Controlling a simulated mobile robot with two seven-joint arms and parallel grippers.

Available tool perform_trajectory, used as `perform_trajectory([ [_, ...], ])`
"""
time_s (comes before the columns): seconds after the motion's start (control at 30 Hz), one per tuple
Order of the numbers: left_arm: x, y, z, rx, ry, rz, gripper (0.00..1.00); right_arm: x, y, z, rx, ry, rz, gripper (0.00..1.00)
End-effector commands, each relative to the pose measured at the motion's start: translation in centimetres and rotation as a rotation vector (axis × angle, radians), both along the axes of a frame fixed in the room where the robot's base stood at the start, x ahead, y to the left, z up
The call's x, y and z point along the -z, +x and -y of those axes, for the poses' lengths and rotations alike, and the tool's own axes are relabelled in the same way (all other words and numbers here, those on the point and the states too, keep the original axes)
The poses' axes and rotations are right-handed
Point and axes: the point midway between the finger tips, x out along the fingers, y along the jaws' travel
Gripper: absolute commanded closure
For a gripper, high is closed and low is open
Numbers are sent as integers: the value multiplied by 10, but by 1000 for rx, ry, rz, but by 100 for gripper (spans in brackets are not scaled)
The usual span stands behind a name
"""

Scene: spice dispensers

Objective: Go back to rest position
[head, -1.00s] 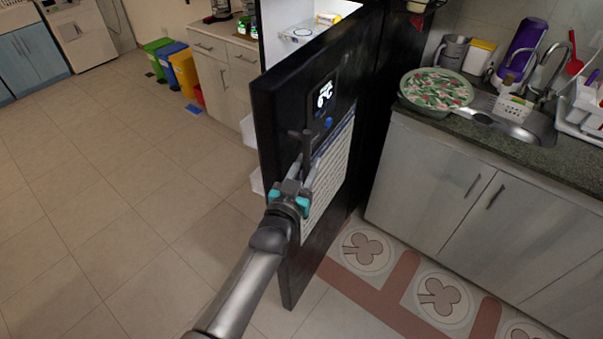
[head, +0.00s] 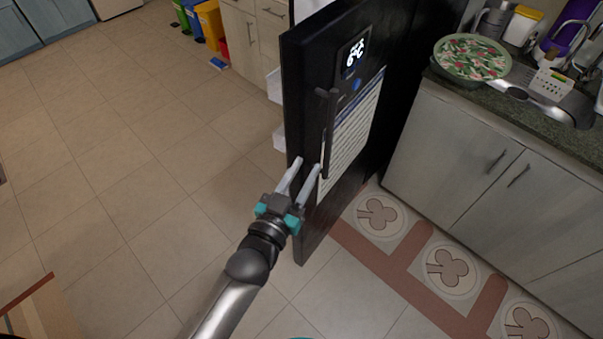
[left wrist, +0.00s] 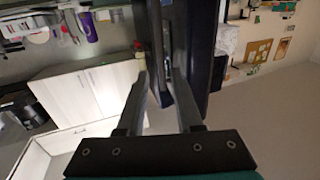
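My left gripper (head: 308,165) is open, its two fingers apart, in front of the black fridge door (head: 304,100). The door stands open, with a lit display and a sheet of paper on its face. Its dark vertical handle (head: 328,125) is just above and beyond the fingertips. In the left wrist view the gripper (left wrist: 160,80) has a gap between its fingers, with the handle (left wrist: 168,52) beyond them. Nothing is held. My right gripper does not show.
A counter (head: 540,135) with a sink and a patterned bowl (head: 472,57) is at right above grey cabinets (head: 455,160). Coloured bins (head: 208,22) stand at the back. The tiled floor (head: 130,150) on the left is wide and clear.

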Motion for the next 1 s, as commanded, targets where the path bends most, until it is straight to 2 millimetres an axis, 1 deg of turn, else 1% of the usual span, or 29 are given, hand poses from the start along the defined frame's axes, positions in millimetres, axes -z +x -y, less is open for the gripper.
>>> perform_trajectory([
  [0.1,0,-7,-3,0,0,1,65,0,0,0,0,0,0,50],
  [0.2,-1,-9,-3,0,0,1,65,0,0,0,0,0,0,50],
  [0.67,0,-9,-3,0,0,1,65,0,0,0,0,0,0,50],
  [0.77,5,-9,-4,0,4,-8,65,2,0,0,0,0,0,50],
  [0.87,35,-12,-7,-4,25,-57,65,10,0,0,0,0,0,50],
  [0.97,92,-19,-15,-13,66,-157,65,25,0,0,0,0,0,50],
  [1.0,121,-25,-20,-18,86,-209,65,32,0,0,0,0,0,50],
])
